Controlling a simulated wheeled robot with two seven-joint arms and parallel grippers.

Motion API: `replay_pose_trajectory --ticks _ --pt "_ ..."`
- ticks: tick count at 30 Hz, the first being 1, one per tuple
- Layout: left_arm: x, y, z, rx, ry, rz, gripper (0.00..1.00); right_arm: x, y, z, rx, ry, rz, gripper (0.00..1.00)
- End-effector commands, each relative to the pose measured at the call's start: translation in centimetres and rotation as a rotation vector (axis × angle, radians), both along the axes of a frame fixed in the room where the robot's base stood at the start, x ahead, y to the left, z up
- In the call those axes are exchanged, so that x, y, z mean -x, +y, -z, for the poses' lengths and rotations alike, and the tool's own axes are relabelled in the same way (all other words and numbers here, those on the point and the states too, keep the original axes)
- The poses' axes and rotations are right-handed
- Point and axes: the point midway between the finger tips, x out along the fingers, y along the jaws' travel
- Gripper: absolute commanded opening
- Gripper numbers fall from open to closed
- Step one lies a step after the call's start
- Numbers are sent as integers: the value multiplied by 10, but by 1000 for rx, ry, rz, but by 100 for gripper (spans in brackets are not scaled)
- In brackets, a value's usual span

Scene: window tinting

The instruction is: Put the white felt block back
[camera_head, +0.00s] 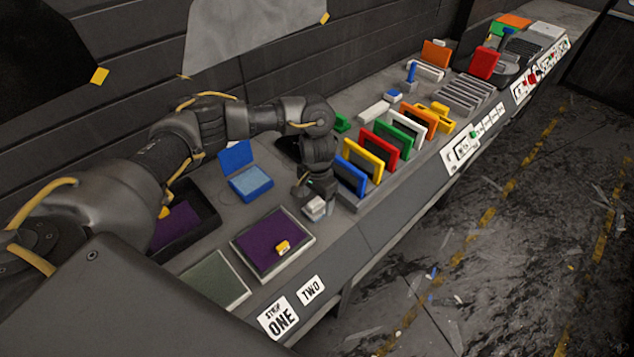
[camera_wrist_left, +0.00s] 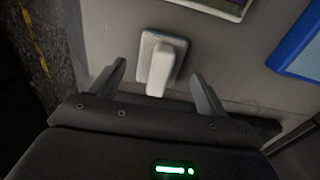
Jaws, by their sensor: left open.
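A small white block with a raised grip on a greyish base, which looks like the white felt block (camera_head: 315,209), stands on the bench near its front edge, right of the purple pad. In the left wrist view the white block (camera_wrist_left: 161,62) lies just ahead of and between the fingers. My left gripper (camera_wrist_left: 158,72) is open and empty, and I see no clear contact with the block. In the head view my left gripper (camera_head: 318,190) points down right above the block and partly hides it. My right gripper is not in view.
A purple pad (camera_head: 255,228) with a yellow tool (camera_head: 282,247) on it lies left of the block. An open blue box (camera_head: 250,183) is behind. A row of coloured panels, from a blue one (camera_head: 350,176) rightward, stands close to the gripper. Another whitish block (camera_head: 374,112) lies behind them.

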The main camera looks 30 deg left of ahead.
Motion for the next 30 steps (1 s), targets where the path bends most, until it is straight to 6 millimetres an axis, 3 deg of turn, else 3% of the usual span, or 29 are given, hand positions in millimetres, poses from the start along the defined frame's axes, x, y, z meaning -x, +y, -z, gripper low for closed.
replay_pose_trajectory --ticks 1,6,12,18,30 --pt "-2 0 -15 -1 -8 4 76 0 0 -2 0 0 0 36" --pt "-1 1 -51 -2 -6 2 76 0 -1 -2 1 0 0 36" --pt "-1 0 -80 -2 -5 1 76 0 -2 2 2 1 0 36" --pt "0 0 -92 -1 0 -1 76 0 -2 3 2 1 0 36" --pt "0 0 -93 0 0 -1 76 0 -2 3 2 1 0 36"
